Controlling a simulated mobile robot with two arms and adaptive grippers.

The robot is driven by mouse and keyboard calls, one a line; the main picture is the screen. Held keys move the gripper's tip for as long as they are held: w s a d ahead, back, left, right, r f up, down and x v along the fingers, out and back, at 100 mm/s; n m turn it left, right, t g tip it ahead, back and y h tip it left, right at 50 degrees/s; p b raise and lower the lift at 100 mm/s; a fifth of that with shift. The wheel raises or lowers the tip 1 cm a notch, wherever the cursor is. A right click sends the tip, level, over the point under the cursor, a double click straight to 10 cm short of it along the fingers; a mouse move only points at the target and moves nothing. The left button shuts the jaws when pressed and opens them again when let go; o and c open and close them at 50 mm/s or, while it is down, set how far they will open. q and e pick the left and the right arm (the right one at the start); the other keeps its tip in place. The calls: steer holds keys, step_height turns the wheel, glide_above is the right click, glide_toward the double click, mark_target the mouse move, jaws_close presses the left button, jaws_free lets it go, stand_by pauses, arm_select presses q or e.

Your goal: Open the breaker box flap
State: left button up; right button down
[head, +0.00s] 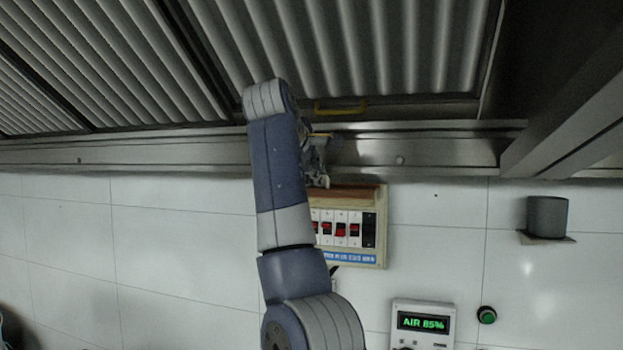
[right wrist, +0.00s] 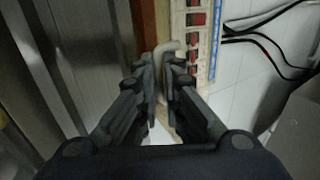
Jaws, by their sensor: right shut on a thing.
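The breaker box (head: 382,228) is a beige-framed box on the tiled wall, with red and white switches showing and a blue label strip below them. A brown strip (head: 352,194), which looks like the flap seen nearly edge-on, runs along its top; it also shows in the right wrist view (right wrist: 146,22). My right gripper (head: 319,176) is at the box's top left edge. In the right wrist view its fingers (right wrist: 163,68) are closed around a pale bent handle (right wrist: 169,47) beside the brown strip. My arm hides the box's left part. My left gripper is out of view.
A metal hood (head: 430,143) with a ledge runs just above the box. A lit display panel (head: 423,322) and a green button (head: 487,315) are below right. A grey cup (head: 547,215) sits on a small shelf. Black cables (right wrist: 262,37) run near the box.

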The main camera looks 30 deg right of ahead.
steer(key=shift+w, duration=0.1)
stand_by(0.4)
steer(key=c, duration=1.8)
jaws_free()
steer(key=shift+d, duration=0.1)
steer(key=shift+o, duration=0.2)
steer(key=v, duration=1.2)
